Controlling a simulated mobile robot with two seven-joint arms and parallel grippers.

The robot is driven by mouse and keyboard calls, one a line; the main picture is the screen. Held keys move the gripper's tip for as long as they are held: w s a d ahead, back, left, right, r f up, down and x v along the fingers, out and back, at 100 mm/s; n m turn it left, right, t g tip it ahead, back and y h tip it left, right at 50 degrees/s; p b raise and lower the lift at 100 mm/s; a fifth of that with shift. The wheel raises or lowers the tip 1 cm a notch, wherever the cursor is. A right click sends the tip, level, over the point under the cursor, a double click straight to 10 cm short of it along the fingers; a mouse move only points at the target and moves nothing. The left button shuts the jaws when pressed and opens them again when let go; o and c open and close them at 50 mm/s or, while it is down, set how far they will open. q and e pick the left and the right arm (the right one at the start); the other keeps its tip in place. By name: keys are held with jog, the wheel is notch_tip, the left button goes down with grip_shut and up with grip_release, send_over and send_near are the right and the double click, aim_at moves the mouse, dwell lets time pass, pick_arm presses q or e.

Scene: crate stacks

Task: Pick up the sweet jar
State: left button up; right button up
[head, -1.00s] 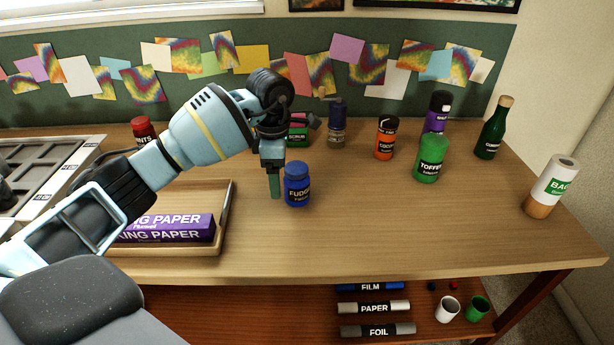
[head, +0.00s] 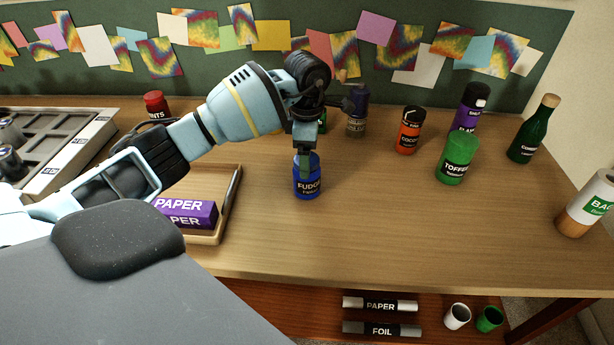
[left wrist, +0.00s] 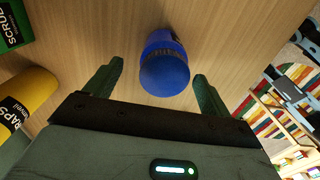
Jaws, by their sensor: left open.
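The blue jar labelled FUDGE (head: 308,188) stands upright on the wooden table. My left gripper (head: 305,160) points down at the jar's lid, and its fingers overlap the top of the jar in the head view. In the left wrist view the blue lid (left wrist: 164,74) lies between the two green fingers, slightly ahead of them, with a gap on each side. The left gripper is open and empty. I cannot tell whether a finger touches the jar. My right gripper is not in view.
A green TOFFEE jar (head: 457,158), an orange COCOA jar (head: 409,130) and several bottles stand right and behind. The table in front of the jar is clear.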

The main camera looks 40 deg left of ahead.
pick_arm(q)
jog(key=shift+s+d+f, duration=0.1)
jog(key=shift+s+f, duration=0.05)
jog(key=shift+f, duration=1.15)
jog(key=shift+s+d+f, duration=0.1)
jog(key=shift+f, duration=1.15)
jog(key=shift+c, duration=0.4)
jog(key=c, duration=1.1)
jog(key=shift+r, duration=0.1)
jog(key=shift+r, duration=0.45)
jog(key=shift+s+r, duration=0.25)
jog(key=shift+r, duration=1)
jog(key=s+d, duration=0.1)
jog(key=s, duration=0.4)
jog(key=s+d+r, duration=0.1)
jog(key=s, duration=0.4)
jog(key=s+d, duration=0.2)
jog(key=s, duration=0.3)
jog(key=shift+r, duration=0.2)
